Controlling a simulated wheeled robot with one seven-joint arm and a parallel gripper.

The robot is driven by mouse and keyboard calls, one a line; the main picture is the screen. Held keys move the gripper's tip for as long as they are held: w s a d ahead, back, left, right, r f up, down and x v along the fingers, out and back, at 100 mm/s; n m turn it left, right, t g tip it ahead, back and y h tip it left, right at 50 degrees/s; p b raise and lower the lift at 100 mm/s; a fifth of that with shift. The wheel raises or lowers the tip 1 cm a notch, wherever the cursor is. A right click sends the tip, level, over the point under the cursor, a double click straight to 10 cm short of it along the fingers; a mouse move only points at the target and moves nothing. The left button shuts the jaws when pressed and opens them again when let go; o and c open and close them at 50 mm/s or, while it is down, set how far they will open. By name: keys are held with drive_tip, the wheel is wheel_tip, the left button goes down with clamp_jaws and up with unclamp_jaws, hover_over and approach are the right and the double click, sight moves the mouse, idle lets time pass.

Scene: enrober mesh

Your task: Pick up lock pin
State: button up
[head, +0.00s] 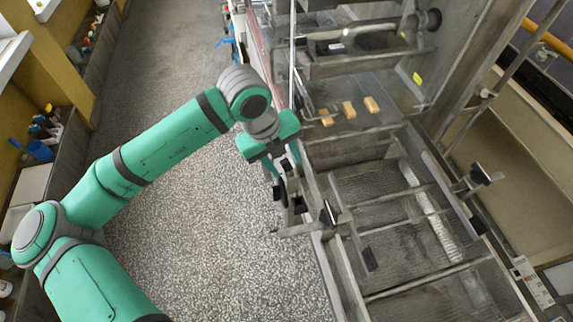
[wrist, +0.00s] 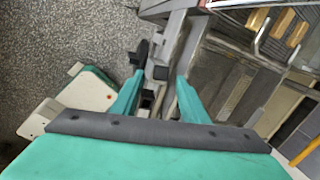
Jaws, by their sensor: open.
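My gripper (head: 281,168) is at the near-left side rail of the machine, pointing down. In the wrist view its two teal fingers (wrist: 158,98) stand apart with a gap between them. One of these may be the lock pin, but I cannot tell which. In the head view dark fittings (head: 298,204) sit just below the gripper, partly hidden by it. Nothing is seen held in the fingers.
The steel frame with its wire mesh bed (head: 375,185) lies to the right of my gripper. Several tan bars (head: 349,109) rest at its far end. Speckled floor (head: 215,240) to the left is clear.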

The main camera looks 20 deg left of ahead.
drive_tip(key=shift+x, duration=0.95)
drive_tip(key=shift+w+a, duration=0.1)
drive_tip(key=shift+w, duration=0.05)
clamp_jaws()
drive_tip(key=shift+a, duration=0.1)
drive_tip(key=shift+r, duration=0.1)
drive_tip(key=shift+r, duration=0.55)
wheel_tip(320, 180, up, 32)
idle(0.4)
drive_tip(key=shift+r, duration=0.1)
